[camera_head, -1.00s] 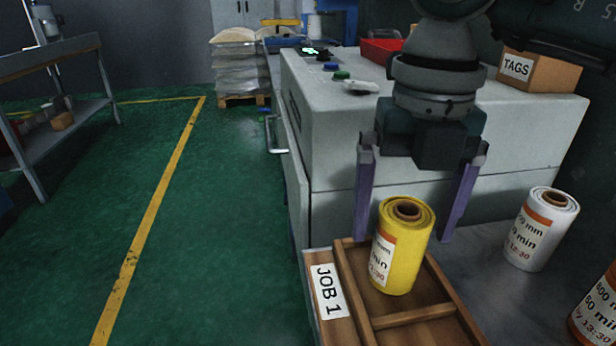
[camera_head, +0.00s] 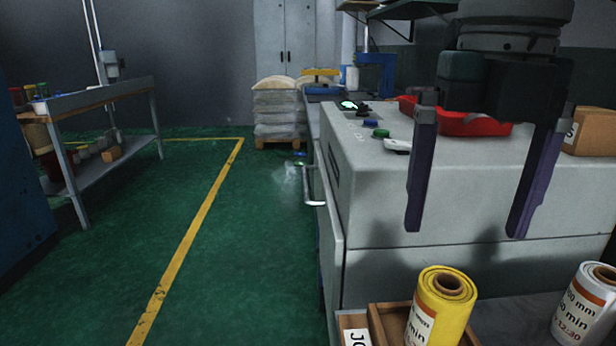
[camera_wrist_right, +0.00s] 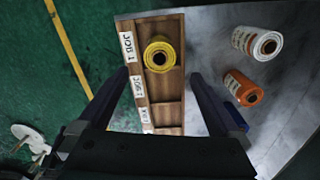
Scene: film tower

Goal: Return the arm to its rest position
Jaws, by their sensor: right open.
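My right gripper (camera_head: 470,215) hangs at the upper right of the head view, open and empty, its two purple fingers wide apart. It is above and apart from the yellow film roll (camera_head: 442,308). The roll stands upright in a compartment of the wooden tray (camera_head: 388,318), beside the JOB 1 label. In the right wrist view the yellow roll (camera_wrist_right: 162,54) sits in the JOB 1 end of the tray (camera_wrist_right: 172,115), beyond the open fingers (camera_wrist_right: 165,95). My left gripper is not in view.
A white roll (camera_head: 586,305) stands right of the tray; an orange roll (camera_wrist_right: 243,87) shows in the wrist view. A grey machine (camera_head: 430,190) with a red bin (camera_head: 470,124) stands behind. A shelf bench (camera_head: 100,100) stands left.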

